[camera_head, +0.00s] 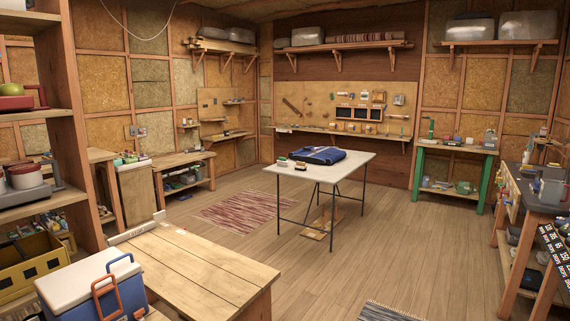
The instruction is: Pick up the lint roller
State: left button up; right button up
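I cannot make out a lint roller for certain. A folded blue garment (320,155) lies on the white-topped table (345,171) in the middle of the room. To its left on the same table are a small green-and-white item (283,161) and a small dark item (300,165), both too small to identify. Neither of my grippers is in view.
A wooden table (195,262) stands at the front left, beside a blue-and-white cooler (95,285). A green-legged bench (452,150) and a grey-topped workbench (525,183) are on the right. A striped rug (246,208) lies on the floor. Open floor surrounds the white-topped table.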

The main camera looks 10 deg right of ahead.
aim_at(283, 162)
jog(key=i+z, duration=0.2)
jog(key=i, duration=0.35)
jog(key=i+j+z, duration=0.25)
jog(key=i, duration=0.3)
jog(key=i+l+z, duration=0.4)
jog(key=i, duration=0.7)
jog(key=i+j+z, duration=0.15)
jog(key=i+z, duration=0.25)
jog(key=i, duration=0.7)
jog(key=i+u, duration=0.4)
jog(key=i+l+u, duration=0.1)
jog(key=i+u, duration=0.3)
jog(key=i, duration=0.2)
jog(key=i+l+u, duration=0.35)
jog(key=i+j+u, duration=0.2)
jog(key=u, duration=0.2)
jog(key=i+u, duration=0.75)
jog(key=i+l+u, duration=0.1)
jog(key=i+u, duration=0.25)
jog(key=i+j+z, duration=0.15)
jog(key=i, duration=0.4)
jog(key=i+j+z, duration=0.15)
jog(key=i, duration=0.35)
